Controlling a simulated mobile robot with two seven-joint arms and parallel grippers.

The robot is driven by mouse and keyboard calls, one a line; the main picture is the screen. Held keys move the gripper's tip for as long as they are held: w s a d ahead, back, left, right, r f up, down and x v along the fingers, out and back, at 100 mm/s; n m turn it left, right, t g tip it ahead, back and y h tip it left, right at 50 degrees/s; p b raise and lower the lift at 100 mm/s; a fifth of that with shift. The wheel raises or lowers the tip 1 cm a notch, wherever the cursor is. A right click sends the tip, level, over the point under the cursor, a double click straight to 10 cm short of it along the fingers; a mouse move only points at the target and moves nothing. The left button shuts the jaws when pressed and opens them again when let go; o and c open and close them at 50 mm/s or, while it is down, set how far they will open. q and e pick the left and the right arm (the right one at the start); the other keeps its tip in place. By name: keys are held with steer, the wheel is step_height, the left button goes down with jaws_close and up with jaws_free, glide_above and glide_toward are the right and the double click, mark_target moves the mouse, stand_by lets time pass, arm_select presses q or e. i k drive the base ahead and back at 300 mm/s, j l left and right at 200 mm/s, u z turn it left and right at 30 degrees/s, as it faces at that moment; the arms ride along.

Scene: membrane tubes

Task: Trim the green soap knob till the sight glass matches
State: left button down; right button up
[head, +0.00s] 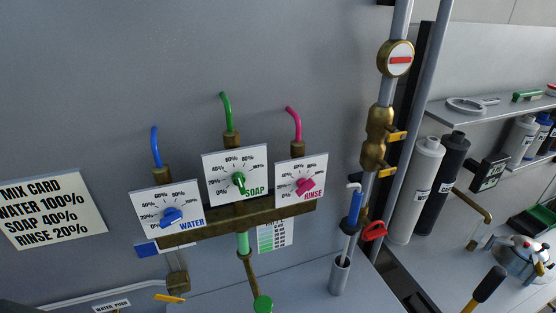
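The green soap knob (239,182) sits at the centre of the white SOAP dial plate (218,190), the middle and highest of the three plates. Its exact pointer reading is too small to tell. A green-filled tube (243,243), seemingly the sight glass, hangs below the brass manifold (200,234). A card with green shaded bands (275,236) is partly hidden behind the manifold, right of the tube. The mix card (48,210) on the left wall reads water 100%, soap 40%, rinse 20%. Neither gripper is in view.
The blue water knob (171,216) and pink rinse knob (305,187) flank the soap dial. A brass-fitted pipe (378,135) with yellow tabs stands to the right. White and black canisters (418,190) and a kettle-like pot (524,262) are farther right.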

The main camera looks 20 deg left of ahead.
mark_target(238, 178)
steer(key=u, duration=0.8)
